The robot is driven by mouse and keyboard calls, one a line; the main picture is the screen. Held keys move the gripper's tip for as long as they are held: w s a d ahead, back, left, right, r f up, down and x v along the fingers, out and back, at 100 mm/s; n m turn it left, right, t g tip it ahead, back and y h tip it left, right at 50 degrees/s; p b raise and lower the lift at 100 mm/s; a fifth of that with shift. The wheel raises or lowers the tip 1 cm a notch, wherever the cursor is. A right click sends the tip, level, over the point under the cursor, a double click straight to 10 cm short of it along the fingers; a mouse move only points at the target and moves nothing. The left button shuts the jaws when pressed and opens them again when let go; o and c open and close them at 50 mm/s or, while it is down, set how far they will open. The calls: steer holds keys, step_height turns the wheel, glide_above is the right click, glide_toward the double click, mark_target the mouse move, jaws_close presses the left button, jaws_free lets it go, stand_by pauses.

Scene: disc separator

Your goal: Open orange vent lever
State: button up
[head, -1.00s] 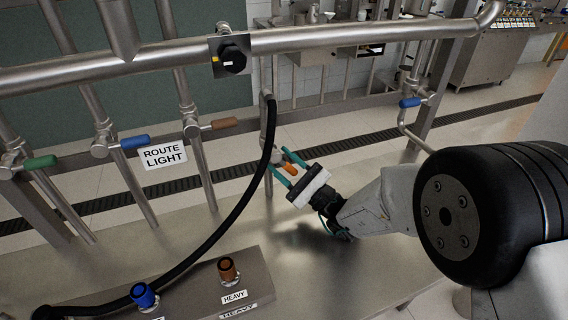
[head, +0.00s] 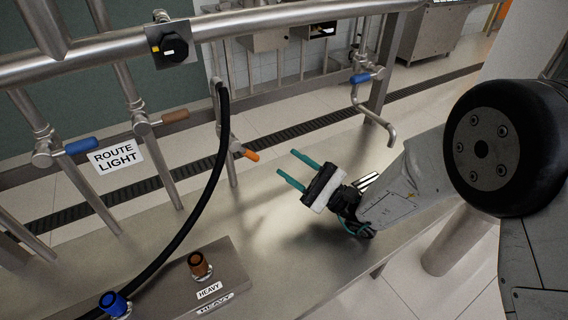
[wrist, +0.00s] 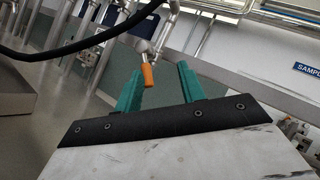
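The orange vent lever (head: 250,155) sticks out to the right and slightly down from a steel valve on a vertical pipe in the head view. In the wrist view the orange lever (wrist: 148,76) points down toward my gripper and shows between its two fingers. My gripper (head: 290,168) has two teal fingers, spread apart with nothing between them. It is to the right of the lever, with a clear gap in the head view. It also shows in the wrist view (wrist: 157,82).
A black hose (head: 213,185) hangs just left of the vent valve. A blue lever (head: 361,78) is at the back right; another blue lever (head: 82,146) and a brown lever (head: 175,116) are on the left. A block with brown and blue fittings (head: 225,275) stands at the front.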

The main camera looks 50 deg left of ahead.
mark_target(244, 151)
steer(key=c, duration=0.3)
steer(key=shift+n+g, duration=0.3)
steer(key=shift+n, duration=0.6)
steer(key=r, duration=0.4)
steer(key=w+r, duration=0.1)
steer(key=r, duration=0.2)
steer(key=shift+d+r, duration=0.1)
steer(key=shift+d, duration=0.1)
jaws_close()
step_height(244, 151, up, 6)
steer(key=d+n+t+h, duration=0.2)
steer(key=n+t+h, duration=0.3)
steer(key=n, duration=0.3)
step_height(244, 151, down, 5)
steer(key=w+n+t+h, duration=0.2)
steer(key=n+t+h, duration=0.1)
steer(key=n, duration=0.1)
steer(key=s+a+f, duration=0.6)
steer(key=a, duration=0.3)
steer(key=shift+a+y, duration=0.15)
steer(key=shift+y, duration=0.15)
